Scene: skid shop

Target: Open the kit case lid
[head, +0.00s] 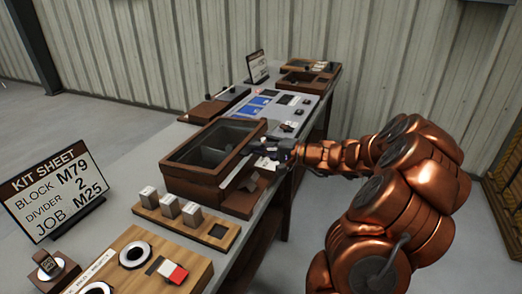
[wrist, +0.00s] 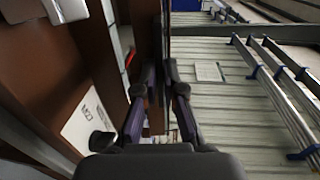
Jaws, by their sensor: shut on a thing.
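The kit case (head: 192,178) is a brown box on the bench, with a dark interior and a grey divider showing through its top. A brown-framed edge, apparently the lid (head: 243,153), runs along its right side. I cannot tell its exact angle. My gripper (head: 284,151) is at the right side of the case, reached from the right. In the wrist view my gripper (wrist: 167,88) has its two fingers close together on either side of a thin dark brown panel edge, which looks like the lid (wrist: 146,35). The contact itself is partly hidden.
A wooden holder with several grey blocks (head: 168,204) stands in front of the case. The kit sheet sign (head: 60,190) is at the left. A blue-and-grey panel (head: 270,103) and wooden trays (head: 307,80) lie behind. Open floor lies right of the bench.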

